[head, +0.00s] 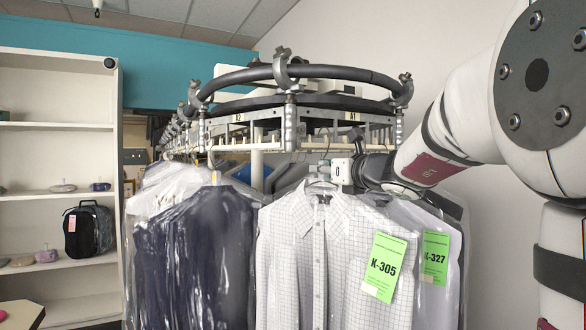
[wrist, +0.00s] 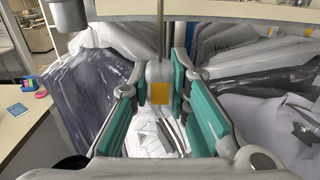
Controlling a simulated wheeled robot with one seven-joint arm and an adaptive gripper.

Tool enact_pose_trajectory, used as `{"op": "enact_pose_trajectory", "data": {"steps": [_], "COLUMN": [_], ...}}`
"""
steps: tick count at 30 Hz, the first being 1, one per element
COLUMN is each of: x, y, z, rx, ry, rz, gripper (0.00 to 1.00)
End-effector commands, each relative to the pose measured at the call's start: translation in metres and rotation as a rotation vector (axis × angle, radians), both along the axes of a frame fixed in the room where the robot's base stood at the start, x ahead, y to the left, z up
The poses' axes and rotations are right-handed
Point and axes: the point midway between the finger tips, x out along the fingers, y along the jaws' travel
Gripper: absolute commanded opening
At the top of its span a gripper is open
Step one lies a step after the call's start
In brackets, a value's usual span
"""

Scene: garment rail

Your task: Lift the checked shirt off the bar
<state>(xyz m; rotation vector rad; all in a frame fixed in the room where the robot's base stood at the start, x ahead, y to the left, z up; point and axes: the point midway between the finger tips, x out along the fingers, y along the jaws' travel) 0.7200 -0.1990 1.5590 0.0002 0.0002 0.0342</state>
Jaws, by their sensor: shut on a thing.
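The checked shirt (head: 335,265), white with a fine grid and a green K-305 tag (head: 384,267), hangs upright under the round rail (head: 300,75) in the head view. My gripper (head: 342,171) is at its hanger, just above the collar. In the wrist view my gripper (wrist: 160,88) has its green-padded fingers on either side of the white hanger neck with a yellow patch (wrist: 159,84), shut on it. A thin metal hook stem (wrist: 161,32) rises from the neck. Part of the shirt (wrist: 147,135) shows below the fingers. The hook's top is out of the wrist view.
A dark garment in clear film (head: 195,260) hangs close on the left. A pale garment tagged K-327 (head: 435,265) hangs close on the right. A shelf unit (head: 60,190) with a black backpack (head: 88,230) stands at the far left.

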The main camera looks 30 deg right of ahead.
Motion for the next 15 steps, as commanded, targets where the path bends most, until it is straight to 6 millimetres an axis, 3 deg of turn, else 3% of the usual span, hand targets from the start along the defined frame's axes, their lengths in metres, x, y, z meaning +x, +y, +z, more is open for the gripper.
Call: {"op": "enact_pose_trajectory", "data": {"steps": [15], "x": [-0.029], "y": [-0.001], "z": [0.001], "rx": [-0.001], "ry": [-0.001], "rz": [0.000], "gripper": [0.00]}}
